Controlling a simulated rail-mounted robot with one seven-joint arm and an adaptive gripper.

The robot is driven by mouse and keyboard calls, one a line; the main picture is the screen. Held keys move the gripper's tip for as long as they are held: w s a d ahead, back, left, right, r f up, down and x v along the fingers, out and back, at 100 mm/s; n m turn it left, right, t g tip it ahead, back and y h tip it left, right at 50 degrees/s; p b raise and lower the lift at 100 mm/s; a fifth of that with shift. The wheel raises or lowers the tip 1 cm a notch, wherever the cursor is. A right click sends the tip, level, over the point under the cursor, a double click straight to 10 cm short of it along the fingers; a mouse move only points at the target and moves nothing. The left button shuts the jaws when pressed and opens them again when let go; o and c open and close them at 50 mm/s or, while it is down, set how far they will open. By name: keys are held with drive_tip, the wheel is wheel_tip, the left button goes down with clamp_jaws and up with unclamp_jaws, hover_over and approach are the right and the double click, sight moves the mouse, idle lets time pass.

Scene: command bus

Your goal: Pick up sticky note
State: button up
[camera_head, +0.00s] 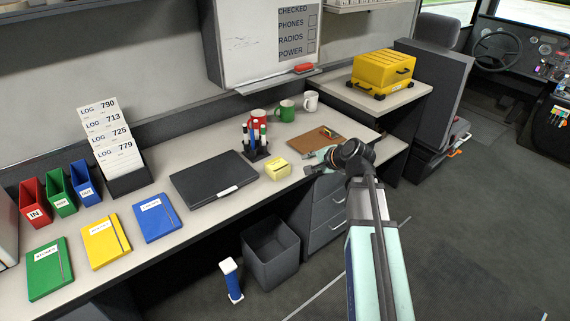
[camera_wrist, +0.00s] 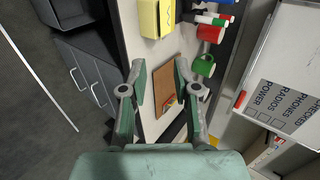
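The yellow sticky note block (camera_head: 278,168) sits on the desk, right of the closed black laptop and in front of the marker holder. It also shows near the top of the wrist view (camera_wrist: 150,18), with a dark squiggle on its pale face. My gripper (camera_head: 309,168) is just right of the block in the head view, apart from it. In the wrist view my gripper (camera_wrist: 160,72) has its two fingers spread with nothing between them. The brown clipboard (camera_wrist: 166,84) lies on the desk beyond the gap between the fingers. My wrist partly covers the desk edge in the head view.
A marker holder (camera_head: 256,150), a closed laptop (camera_head: 215,182), red, green (camera_head: 286,110) and white mugs and the clipboard (camera_head: 316,139) surround the block. Drawers (camera_head: 327,210) and a grey bin (camera_head: 271,253) are below the desk. A yellow case (camera_head: 382,72) stands at the back right.

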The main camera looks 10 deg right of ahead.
drive_tip(key=p, duration=0.2)
approach(281, 166)
drive_tip(key=p+x, duration=0.1)
drive_tip(key=x, duration=0.4)
drive_tip(key=shift+w+f, duration=0.25)
drive_tip(key=shift+w, duration=0.1)
drive_tip(key=shift+w+a+f, duration=0.15)
drive_tip(key=shift+f, duration=0.05)
clamp_jaws()
